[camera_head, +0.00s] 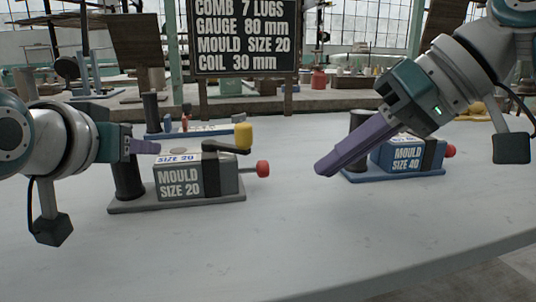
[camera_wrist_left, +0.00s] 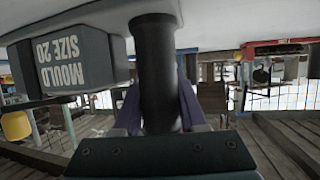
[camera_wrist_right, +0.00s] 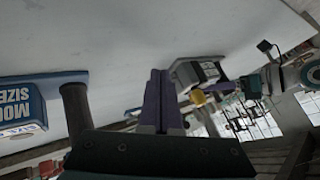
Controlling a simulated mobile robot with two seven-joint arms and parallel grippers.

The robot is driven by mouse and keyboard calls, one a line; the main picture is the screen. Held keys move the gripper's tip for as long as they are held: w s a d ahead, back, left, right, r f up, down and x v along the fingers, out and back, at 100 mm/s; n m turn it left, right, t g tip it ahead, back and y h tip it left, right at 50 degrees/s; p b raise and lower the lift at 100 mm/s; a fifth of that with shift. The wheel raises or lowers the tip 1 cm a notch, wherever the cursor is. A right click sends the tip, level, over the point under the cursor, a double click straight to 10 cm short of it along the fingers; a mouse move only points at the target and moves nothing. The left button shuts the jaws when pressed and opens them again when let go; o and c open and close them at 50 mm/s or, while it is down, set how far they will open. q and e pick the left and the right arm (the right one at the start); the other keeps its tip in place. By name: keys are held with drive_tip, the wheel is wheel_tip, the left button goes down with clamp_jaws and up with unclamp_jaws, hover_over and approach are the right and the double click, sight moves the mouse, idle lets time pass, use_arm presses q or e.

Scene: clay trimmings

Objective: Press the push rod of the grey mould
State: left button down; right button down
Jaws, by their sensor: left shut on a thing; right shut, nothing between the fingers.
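The grey mould (camera_head: 180,184), marked size 20, sits on its grey base on the table, with a dark lever on top. Its push rod ends in a red knob (camera_head: 263,168) that sticks out from the right side. My left gripper (camera_head: 148,147) is shut on the mould's dark upright post (camera_wrist_left: 156,75), left of the block. My right gripper (camera_head: 322,170) is shut and empty. Its purple fingers point down and left, to the right of the red knob and apart from it. In the right wrist view the shut fingers (camera_wrist_right: 160,90) show nothing between them.
A blue mould (camera_head: 405,158) marked size 40, with a red knob and dark post, stands behind the right gripper. A sign board (camera_head: 245,38) stands at the back. The table front (camera_head: 300,240) is clear.

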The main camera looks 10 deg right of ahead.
sight(263, 163)
use_arm(q)
drive_tip(key=shift+a+f, duration=0.1)
drive_tip(key=shift+f, duration=0.25)
use_arm(e)
drive_tip(key=w+d+r+m+h, duration=0.1)
drive_tip(key=w+d+r, duration=0.2)
drive_tip(key=d+r, duration=0.2)
drive_tip(key=shift+w+r+g, duration=0.35)
drive_tip(key=shift+g, duration=0.05)
drive_tip(key=shift+f, duration=0.1)
drive_tip(key=x, duration=1)
drive_tip(key=shift+a+f, duration=0.1)
drive_tip(key=shift+a, duration=1.85)
drive_tip(key=shift+a, duration=1.45)
